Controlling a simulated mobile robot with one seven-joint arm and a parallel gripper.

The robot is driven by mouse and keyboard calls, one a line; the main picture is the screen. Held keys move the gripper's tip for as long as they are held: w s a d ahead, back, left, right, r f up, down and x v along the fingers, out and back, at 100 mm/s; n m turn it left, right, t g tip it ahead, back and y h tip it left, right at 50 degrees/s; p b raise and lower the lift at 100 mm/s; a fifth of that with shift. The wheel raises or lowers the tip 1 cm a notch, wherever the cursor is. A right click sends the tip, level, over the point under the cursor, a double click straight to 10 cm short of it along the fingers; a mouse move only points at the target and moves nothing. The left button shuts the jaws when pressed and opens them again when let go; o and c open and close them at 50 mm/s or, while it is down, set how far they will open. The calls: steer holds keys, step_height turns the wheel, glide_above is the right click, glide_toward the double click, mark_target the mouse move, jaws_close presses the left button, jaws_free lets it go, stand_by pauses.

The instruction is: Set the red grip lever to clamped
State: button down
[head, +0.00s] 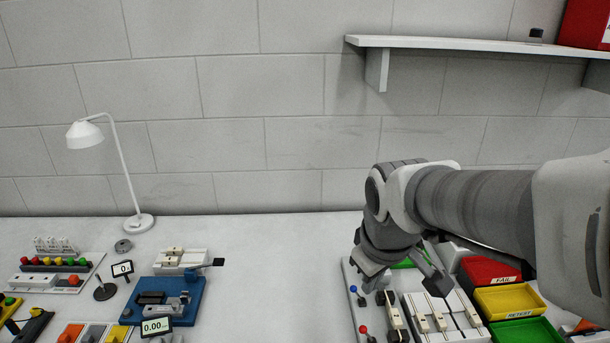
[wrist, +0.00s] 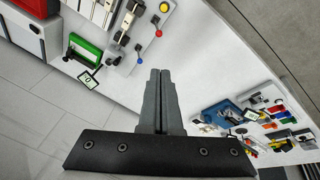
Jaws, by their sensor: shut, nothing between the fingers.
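A small lever with a red knob (head: 363,329) stands near the front of the white panel (head: 348,272) at the right of the bench. The red knob also shows in the wrist view (wrist: 158,33), beyond my fingertips and apart from them. I cannot tell its setting. A blue-knobbed lever (wrist: 138,47) stands beside it. My gripper (wrist: 158,72) is shut and empty, with its two dark fingers together. In the head view my gripper hangs over the back of the panel, and its fingertips are hard to make out there.
White slider blocks (head: 444,318) sit right of the levers. Red (head: 487,271), yellow (head: 509,301) and green (head: 526,331) bins stand farther right. A blue fixture (head: 190,313) and a lamp (head: 138,223) are at left. The bench middle is clear. A shelf (head: 450,43) hangs above.

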mark_target(367, 334)
steer(key=w+a+f+n+g+b, duration=0.1)
steer(key=w+f+n, duration=0.4)
steer(key=f, duration=0.6)
steer(key=shift+w+a+f+n+g+b, duration=0.2)
steer(key=shift+w+a+n+g+b, duration=0.25)
steer(key=shift+w+a, duration=0.65)
steer(key=shift+d, duration=0.1)
steer(key=d+f, duration=0.3)
steer(key=f, duration=0.5)
steer(key=shift+s+d+f+b, duration=0.15)
steer(key=shift+f+b, duration=0.25)
steer(key=shift+b, duration=0.05)
steer(key=shift+d+r+y+p, duration=0.1)
steer(key=shift+y+p, duration=0.2)
steer(key=shift+p, duration=0.15)
